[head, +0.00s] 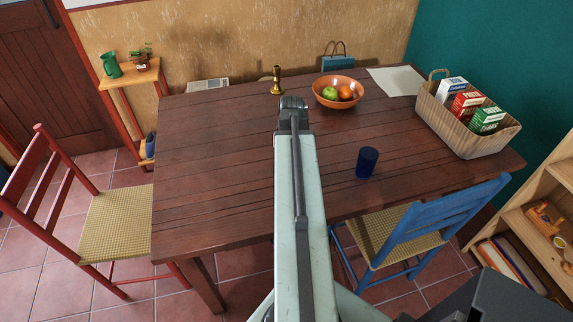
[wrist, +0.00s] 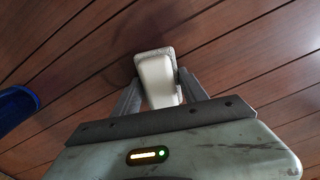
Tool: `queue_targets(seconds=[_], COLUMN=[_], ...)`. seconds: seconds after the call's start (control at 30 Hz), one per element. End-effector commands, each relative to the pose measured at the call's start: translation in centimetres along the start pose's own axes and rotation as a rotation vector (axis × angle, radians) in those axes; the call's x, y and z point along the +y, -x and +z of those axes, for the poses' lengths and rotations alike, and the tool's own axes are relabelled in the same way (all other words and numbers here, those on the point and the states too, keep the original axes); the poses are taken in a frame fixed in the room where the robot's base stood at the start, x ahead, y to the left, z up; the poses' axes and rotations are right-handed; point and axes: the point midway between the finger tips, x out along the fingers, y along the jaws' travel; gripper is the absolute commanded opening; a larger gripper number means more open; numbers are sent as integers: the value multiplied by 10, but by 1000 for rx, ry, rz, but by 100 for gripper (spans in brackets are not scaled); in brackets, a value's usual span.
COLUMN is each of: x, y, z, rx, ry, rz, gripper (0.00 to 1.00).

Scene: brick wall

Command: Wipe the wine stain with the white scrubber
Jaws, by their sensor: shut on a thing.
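In the wrist view, a white scrubber (wrist: 157,75) sits between the two fingers of my gripper (wrist: 157,88). The gripper is shut on it. The scrubber's far end is close to the brown wooden table top (wrist: 230,40); I cannot tell whether it touches. In the head view, my arm reaches over the middle of the table (head: 220,160) and hides the gripper fingers and the scrubber.
A dark blue cup (head: 367,162) stands right of my arm; it also shows in the wrist view (wrist: 18,106). A fruit bowl (head: 338,93), a brass candlestick (head: 277,80) and a basket of boxes (head: 465,125) stand on the table. The table's left part is clear.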

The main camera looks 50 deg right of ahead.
Motion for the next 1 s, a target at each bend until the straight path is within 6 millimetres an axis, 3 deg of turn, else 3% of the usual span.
queue_targets(seconds=[0.5, 0.77, 1.0], x=[37, 42, 64], y=[1, 1, -1], z=[-10, -12, -18], rx=[2, 1, 1], ry=[-2, -2, -3], rz=[5, 4, 4], gripper=[18, 18, 18])
